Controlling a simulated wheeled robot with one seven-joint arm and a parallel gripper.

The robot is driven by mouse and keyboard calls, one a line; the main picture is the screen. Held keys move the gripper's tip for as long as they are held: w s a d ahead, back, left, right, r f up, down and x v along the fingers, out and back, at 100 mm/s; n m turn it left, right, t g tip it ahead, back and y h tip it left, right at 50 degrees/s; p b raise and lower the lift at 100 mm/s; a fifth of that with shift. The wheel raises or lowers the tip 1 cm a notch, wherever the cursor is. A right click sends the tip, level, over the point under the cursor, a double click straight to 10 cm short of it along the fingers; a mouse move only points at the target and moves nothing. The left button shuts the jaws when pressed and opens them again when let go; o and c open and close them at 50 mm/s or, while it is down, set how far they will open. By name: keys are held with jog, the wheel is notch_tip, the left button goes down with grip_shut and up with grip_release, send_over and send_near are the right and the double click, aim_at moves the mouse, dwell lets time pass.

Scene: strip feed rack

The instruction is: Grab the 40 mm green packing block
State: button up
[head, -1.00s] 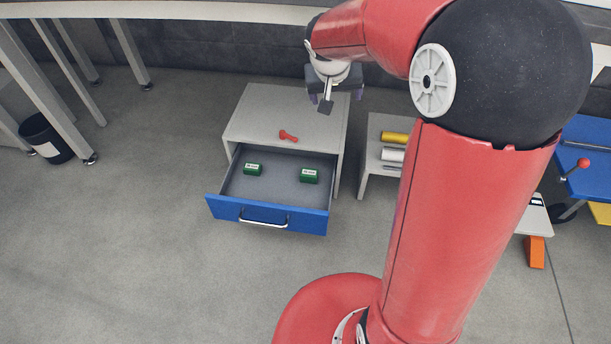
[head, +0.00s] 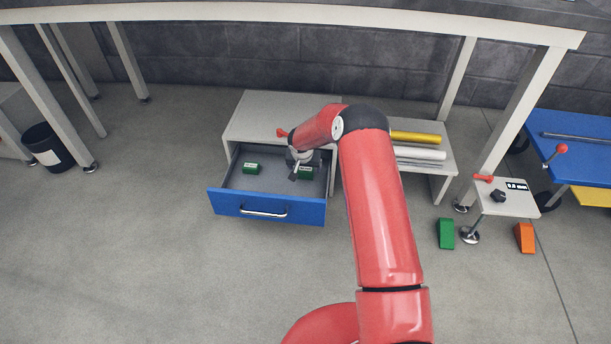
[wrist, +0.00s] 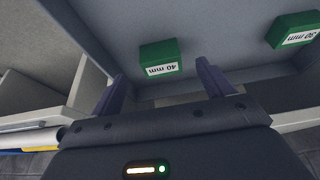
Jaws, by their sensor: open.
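The green 40 mm block (wrist: 160,57) lies on the floor of the open drawer (head: 266,207), its label upside down in the wrist view. In the head view the 40 mm block (head: 306,173) is the right one, partly hidden by my gripper (head: 298,165). My gripper, also in the wrist view (wrist: 164,78), is open and empty. Its fingers point toward the block, which shows just beyond and between the tips in the picture. I cannot tell the exact height gap. A second green block (wrist: 295,30), marked 30 mm, lies in the same drawer, to the left in the head view (head: 251,168).
The drawer's blue front and side walls surround the blocks. The grey cabinet top (head: 262,112) is behind, with a red object (head: 282,133) on it. A low shelf with rolls (head: 415,138) stands to the right. Green (head: 446,234) and orange (head: 525,238) wedges lie on the floor.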

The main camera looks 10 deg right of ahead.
aim_at(305, 168)
jog(key=x, duration=0.3)
jog(key=w+x, duration=0.1)
jog(key=x, duration=0.2)
jog(key=shift+d+r, duration=0.1)
jog(key=shift+r, duration=0.1)
jog(key=c, duration=1.4)
jog(key=shift+w+r, duration=0.1)
jog(key=shift+c, duration=1.1)
